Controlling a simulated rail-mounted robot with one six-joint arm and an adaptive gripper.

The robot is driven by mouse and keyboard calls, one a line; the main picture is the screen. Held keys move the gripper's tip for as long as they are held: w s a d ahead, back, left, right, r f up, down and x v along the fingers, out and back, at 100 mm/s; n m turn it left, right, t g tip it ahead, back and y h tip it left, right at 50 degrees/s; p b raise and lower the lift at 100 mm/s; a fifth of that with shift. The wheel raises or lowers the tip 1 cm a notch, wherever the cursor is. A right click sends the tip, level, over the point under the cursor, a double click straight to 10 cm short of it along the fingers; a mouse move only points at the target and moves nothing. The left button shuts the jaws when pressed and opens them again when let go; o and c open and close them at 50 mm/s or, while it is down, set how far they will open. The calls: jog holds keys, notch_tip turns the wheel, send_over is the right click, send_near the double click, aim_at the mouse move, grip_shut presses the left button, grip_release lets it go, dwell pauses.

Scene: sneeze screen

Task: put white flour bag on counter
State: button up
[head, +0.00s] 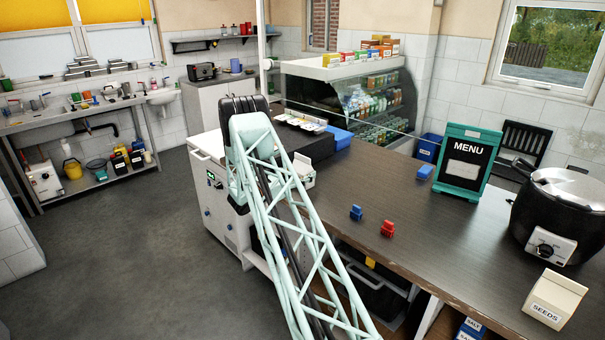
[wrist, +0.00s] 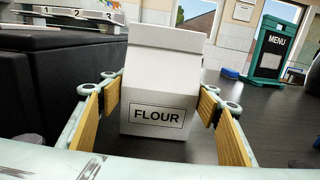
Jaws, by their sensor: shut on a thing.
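The white flour bag (wrist: 163,62), with a black-framed FLOUR label, stands upright between the pads of my gripper (wrist: 160,102) in the wrist view. My gripper is shut on it, with one yellow-lined finger on each side. In the head view a small pale part of the bag (head: 304,168) shows just right of my arm, by the counter's near left end. The dark wood counter (head: 345,180) spreads behind and around it. I cannot tell whether the bag's base touches the counter. My arm hides most of the gripper in the head view.
A black box-like unit (wrist: 60,85) stands close left of the bag. A blue figure (head: 356,212) and a red one (head: 387,228) sit near the front edge. A MENU board (head: 466,160), black pot (head: 560,205) and SEEDS bag (head: 553,300) stand right. The counter's middle is clear.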

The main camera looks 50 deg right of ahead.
jog(key=shift+f, duration=0.1)
jog(key=o, duration=1)
jog(key=shift+a, duration=0.15)
jog(key=a, duration=0.3)
jog(key=w+a, duration=0.1)
jog(key=a, duration=0.7)
jog(key=shift+w+a, duration=0.25)
jog(key=shift+w, duration=0.15)
jog(key=shift+r, duration=0.2)
